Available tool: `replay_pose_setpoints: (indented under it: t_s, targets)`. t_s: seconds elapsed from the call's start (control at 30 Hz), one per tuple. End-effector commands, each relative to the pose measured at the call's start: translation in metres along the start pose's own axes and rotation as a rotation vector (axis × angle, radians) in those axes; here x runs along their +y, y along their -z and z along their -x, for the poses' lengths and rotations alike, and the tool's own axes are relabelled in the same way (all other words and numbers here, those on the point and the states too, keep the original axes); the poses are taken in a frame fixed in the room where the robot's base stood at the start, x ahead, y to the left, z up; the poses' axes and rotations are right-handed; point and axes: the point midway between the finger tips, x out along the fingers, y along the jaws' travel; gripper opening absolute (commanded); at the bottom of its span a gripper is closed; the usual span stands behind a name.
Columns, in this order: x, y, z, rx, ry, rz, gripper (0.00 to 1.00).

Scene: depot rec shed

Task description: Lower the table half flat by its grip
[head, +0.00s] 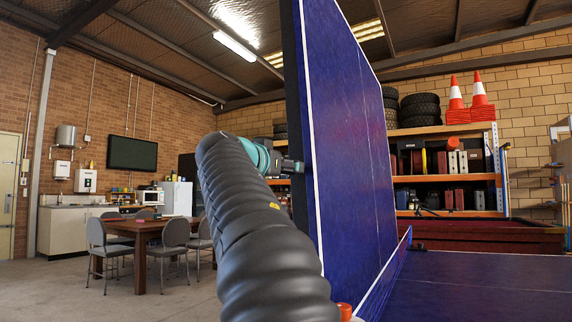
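The blue table half (345,130) with white lines stands upright, close to vertical, in the middle of the head view. Its dark edge (290,60) faces left. The other table half (470,290) lies flat at the lower right. My black-sleeved arm reaches up from the bottom to the left side of the upright half. My gripper (291,166) is at the upright half's left edge, about mid-height, touching it or very close. Its fingers are small and dark, and I cannot make out whether they are closed on anything. The grip is not distinguishable there.
A low strip with a white top edge (388,277) runs along the join of the halves. A dark red table (490,236) and loaded shelves (450,178) stand behind. A dining table (150,230) with chairs is at left. The floor (100,295) at front left is clear.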

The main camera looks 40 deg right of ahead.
Motion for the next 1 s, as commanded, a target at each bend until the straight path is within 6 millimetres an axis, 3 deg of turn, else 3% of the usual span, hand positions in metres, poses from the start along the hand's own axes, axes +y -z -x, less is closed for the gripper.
replay_pose_setpoints:
  t_s: [0.37, 0.63, 1.0]
  targets:
    - [0.0003, -0.0003, -0.0062, 0.0, 0.0, 0.0, 0.6]
    - [-0.0002, -0.0002, -0.0059, 0.0, 0.001, 0.0, 0.0]
    - [-0.0076, -0.0013, -0.0058, 0.002, 0.001, 0.025, 0.0]
